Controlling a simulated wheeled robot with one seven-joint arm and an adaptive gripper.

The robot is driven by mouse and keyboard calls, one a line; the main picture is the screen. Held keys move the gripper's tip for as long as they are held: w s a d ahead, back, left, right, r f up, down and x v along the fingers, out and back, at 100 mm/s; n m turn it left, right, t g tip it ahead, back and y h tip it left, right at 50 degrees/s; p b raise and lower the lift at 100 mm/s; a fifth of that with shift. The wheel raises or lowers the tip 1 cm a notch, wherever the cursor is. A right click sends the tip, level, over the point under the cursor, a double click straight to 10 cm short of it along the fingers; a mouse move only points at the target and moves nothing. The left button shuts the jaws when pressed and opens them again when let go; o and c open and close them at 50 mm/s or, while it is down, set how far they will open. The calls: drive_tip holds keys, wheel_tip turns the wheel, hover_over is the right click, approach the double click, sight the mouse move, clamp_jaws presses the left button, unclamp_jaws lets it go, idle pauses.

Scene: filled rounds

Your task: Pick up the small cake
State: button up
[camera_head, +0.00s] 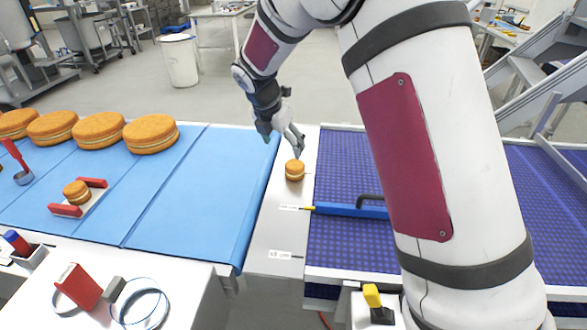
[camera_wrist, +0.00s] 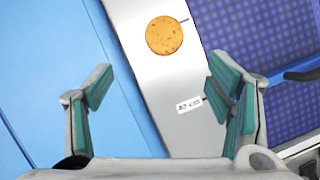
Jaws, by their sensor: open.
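A small cake (camera_head: 295,170), round and golden with a pale filling line, sits on the grey metal strip (camera_head: 272,230) between the blue belt and the purple belt. In the wrist view the small cake (camera_wrist: 164,36) shows from above as a round disc, beyond the fingertips and roughly between their directions. My gripper (camera_head: 284,142) is above and just behind the cake in the head view, apart from it. In the wrist view my gripper (camera_wrist: 158,82) has its two green-padded fingers spread wide with nothing between them.
Another small cake (camera_head: 76,192) sits on a red-handled holder (camera_head: 95,203) on the blue belt (camera_head: 190,180). Several large cakes (camera_head: 150,134) line the belt's far side. A blue bar (camera_head: 350,211) lies over the purple belt (camera_head: 340,160), right of the strip. A red block (camera_head: 78,287) stands front left.

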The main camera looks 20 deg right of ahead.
sight(294, 165)
drive_tip(key=x, duration=0.7)
drive_tip(key=shift+d+f, duration=0.15)
drive_tip(key=shift+f, duration=0.15)
drive_tip(key=x, duration=0.2)
drive_tip(key=d+p+x, duration=0.1)
drive_tip(key=x, duration=0.1)
drive_tip(key=shift+w+f, duration=0.25)
drive_tip(key=shift+f, duration=0.3)
drive_tip(key=c, duration=0.9)
